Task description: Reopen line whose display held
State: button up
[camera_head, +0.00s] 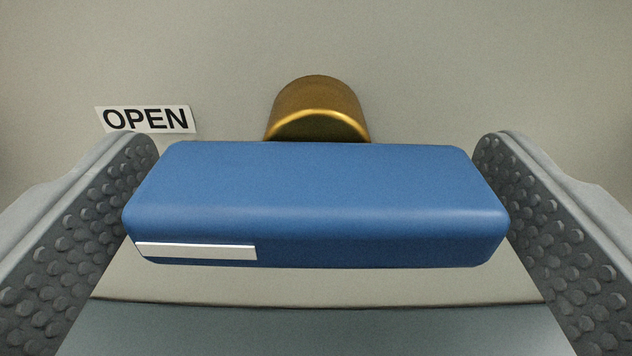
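A blue bar-shaped valve handle (316,190) lies level across the middle of the view. A white stripe (197,251) marks the left part of its near face. A brass valve body (318,108) stands behind it, its lower part hidden by the handle. My gripper (316,150) has one studded grey finger at each end of the handle. Both fingers appear to touch the handle's ends, with no clear gap on either side. A white label reading "OPEN" (146,119) is on the pale surface to the left of the brass part. No display is in view.
The pale panel (480,60) behind the handle is bare apart from the label. A dark edge crosses the lower part of the view, with a grey-green surface (316,332) below it. No other objects show near the gripper.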

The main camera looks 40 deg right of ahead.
jog(key=shift+s+a, duration=0.1)
jog(key=v, duration=1.7)
jog(key=shift+r, duration=0.15)
